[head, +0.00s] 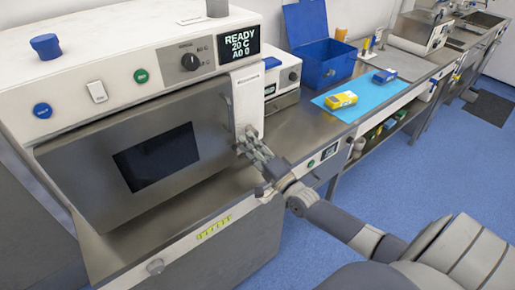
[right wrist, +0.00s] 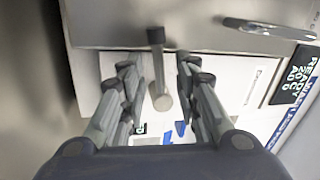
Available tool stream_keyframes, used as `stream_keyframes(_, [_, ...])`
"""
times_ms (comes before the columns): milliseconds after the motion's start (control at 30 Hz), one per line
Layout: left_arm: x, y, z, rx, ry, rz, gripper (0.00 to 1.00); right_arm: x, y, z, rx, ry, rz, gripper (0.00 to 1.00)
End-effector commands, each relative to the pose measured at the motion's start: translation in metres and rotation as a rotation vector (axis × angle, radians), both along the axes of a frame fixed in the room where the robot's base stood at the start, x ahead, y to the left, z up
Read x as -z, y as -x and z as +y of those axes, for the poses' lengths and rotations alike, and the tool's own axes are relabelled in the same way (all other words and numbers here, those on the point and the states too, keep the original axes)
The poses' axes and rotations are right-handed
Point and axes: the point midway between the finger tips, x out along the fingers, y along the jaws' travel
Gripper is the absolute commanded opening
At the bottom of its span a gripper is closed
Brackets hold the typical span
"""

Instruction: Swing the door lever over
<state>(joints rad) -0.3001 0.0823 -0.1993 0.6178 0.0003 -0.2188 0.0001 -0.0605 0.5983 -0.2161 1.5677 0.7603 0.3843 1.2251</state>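The steel door (head: 75,172) of a white steriliser-like machine fills the left of the head view and looks closed, with a dark window (head: 157,157). My right gripper (head: 252,148) is at the door's right edge, in front of a white panel (head: 249,103). In the right wrist view, a short grey lever (right wrist: 159,75) with a rounded end lies between the two fingers of the right gripper (right wrist: 160,88). The fingers are open, one on each side, with a visible gap to the lever. In the head view the gripper largely hides the lever. My left gripper is out of view.
A long metal handle (right wrist: 268,27) shows in the right wrist view. A blue bin (head: 325,62) and a yellow box (head: 341,99) on a blue mat (head: 373,88) stand right.

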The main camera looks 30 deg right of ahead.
Motion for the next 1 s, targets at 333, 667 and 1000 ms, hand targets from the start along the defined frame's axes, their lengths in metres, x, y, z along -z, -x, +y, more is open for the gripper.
stream_keyframes(333, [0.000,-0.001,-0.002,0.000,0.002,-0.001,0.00,0.012,0.055,-0.006,0.000,0.001,0.005,0.30])
stream_keyframes(667, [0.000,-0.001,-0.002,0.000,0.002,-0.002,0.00,0.021,0.105,-0.012,0.000,-0.001,0.002,0.30])
stream_keyframes(1000, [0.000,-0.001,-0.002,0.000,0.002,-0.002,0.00,0.022,0.115,-0.013,0.001,-0.001,-0.001,0.30])
